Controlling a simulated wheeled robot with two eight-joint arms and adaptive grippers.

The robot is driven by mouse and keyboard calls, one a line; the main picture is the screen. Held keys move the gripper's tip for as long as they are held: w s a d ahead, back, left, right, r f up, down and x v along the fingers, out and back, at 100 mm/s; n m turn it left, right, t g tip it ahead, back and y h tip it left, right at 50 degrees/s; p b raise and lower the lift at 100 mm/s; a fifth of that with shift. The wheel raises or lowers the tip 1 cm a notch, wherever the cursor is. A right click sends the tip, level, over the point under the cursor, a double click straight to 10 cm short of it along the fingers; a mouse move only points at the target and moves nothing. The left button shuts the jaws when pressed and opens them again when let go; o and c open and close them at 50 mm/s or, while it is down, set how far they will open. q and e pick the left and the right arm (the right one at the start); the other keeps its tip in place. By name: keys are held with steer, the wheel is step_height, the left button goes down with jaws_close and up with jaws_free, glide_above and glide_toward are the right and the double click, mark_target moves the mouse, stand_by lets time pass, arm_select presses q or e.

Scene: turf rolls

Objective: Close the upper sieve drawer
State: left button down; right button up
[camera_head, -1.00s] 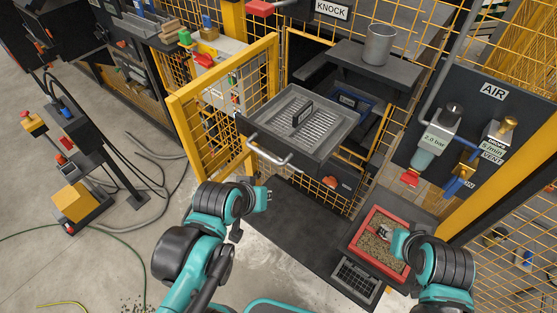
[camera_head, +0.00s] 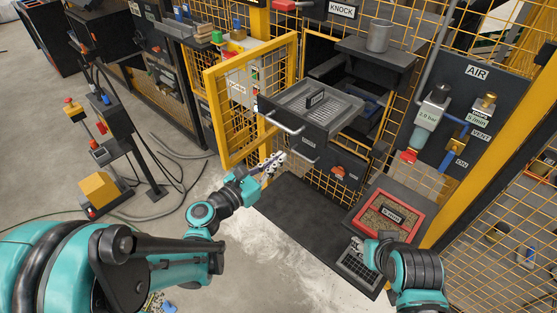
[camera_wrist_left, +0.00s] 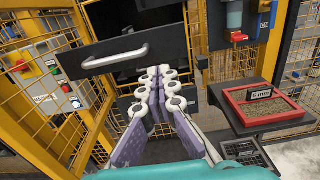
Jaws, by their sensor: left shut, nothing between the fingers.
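The upper sieve drawer (camera_head: 270,107) is pulled out of the caged machine; its grey tray with a slotted bottom and a small dark label shows from above. Its bar handle (camera_head: 284,124) faces me. In the left wrist view the dark drawer front (camera_wrist_left: 160,38) and handle (camera_wrist_left: 115,57) are above and beyond the fingers. My left gripper (camera_head: 277,160) is below the handle, apart from it, with its fingers together and empty; its fingertips show in the left wrist view (camera_wrist_left: 160,72). My right gripper (camera_head: 357,248) is low, by a dark grid; its finger state is unclear.
The open yellow mesh door (camera_head: 240,100) stands left of the drawer. A red-rimmed tray of granules (camera_head: 425,217) sits at the right. A metal cup (camera_head: 379,36) stands on the shelf above. The AIR panel (camera_head: 450,120) is on the right. A dark mat (camera_head: 290,212) lies below.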

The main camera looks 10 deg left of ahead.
arm_select(q)
steer(key=b, duration=0.2)
glide_toward(311, 134)
steer(key=x, duration=0.5)
steer(key=shift+w+d, duration=0.1)
steer(key=shift+x, duration=0.8)
arm_select(e)
steer(key=shift+f, duration=1.3)
arm_select(q)
steer(key=shift+w, duration=0.1)
